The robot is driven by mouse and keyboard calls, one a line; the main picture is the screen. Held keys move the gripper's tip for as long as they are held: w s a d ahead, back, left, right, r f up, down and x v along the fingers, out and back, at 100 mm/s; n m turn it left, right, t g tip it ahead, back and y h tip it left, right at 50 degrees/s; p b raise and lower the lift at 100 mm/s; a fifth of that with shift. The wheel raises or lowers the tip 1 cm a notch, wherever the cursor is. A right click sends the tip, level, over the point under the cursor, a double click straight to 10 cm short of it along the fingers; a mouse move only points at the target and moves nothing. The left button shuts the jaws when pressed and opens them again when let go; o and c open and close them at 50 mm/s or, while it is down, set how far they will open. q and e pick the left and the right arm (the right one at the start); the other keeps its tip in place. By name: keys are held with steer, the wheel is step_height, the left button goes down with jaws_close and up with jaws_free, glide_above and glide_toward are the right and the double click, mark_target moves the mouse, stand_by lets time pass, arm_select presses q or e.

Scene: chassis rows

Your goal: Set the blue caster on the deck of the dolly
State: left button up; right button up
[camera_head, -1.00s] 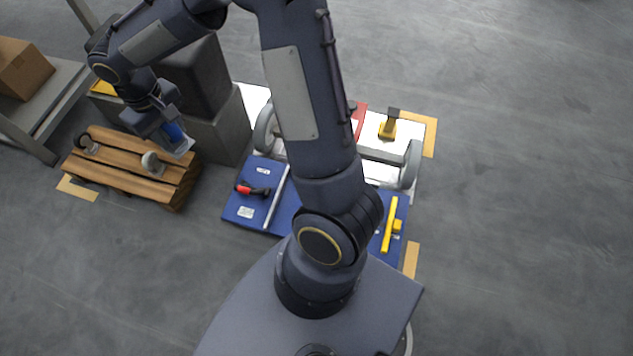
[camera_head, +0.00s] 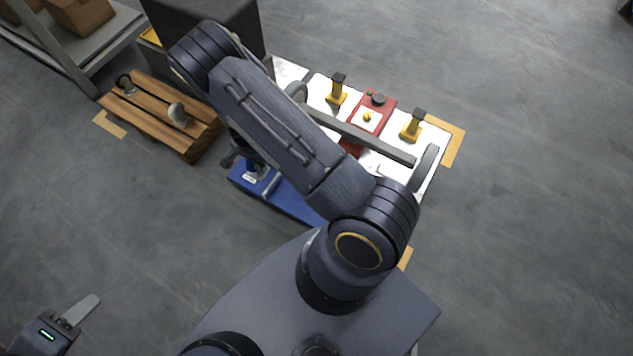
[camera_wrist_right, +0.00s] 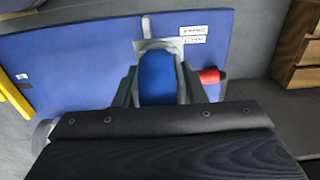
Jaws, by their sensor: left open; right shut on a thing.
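The blue caster (camera_wrist_right: 157,80) is held between the two fingers of my right gripper (camera_wrist_right: 160,88) in the right wrist view; a grey plate shows at its far end. Behind it lies a flat blue board (camera_wrist_right: 75,60), which seems to be the dolly's deck; it also shows in the head view (camera_head: 290,200), partly hidden by my right arm. The caster appears over the board; I cannot tell whether it touches. In the head view my right gripper (camera_head: 252,170) is mostly hidden by the arm. My left gripper (camera_head: 75,325) is open and empty at the lower left.
Behind the board, a white surface (camera_head: 432,140) carries a wheeled axle, yellow stands (camera_head: 411,130) and a red block (camera_head: 375,112). A red-handled tool (camera_wrist_right: 209,76) lies close beside my right gripper.

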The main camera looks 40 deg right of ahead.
steer(key=s+d+f+b, duration=0.2)
steer(key=d+f, duration=0.1)
steer(key=s+d+f+b, duration=0.1)
steer(key=s+d+f, duration=0.1)
steer(key=d+f, duration=0.1)
steer(key=s+d+f+b, duration=0.2)
steer(key=d+f, duration=0.1)
steer(key=d, duration=0.2)
steer(key=shift+s+d+f+b, duration=0.15)
steer(key=shift+s+b, duration=0.15)
steer(key=shift+s, duration=0.1)
steer(key=f, duration=0.1)
steer(key=f+b, duration=0.2)
steer(key=f, duration=0.1)
steer(key=shift+s+d, duration=0.15)
steer(key=shift+d, duration=0.1)
steer(key=shift+r, duration=0.15)
steer(key=o, duration=1.2)
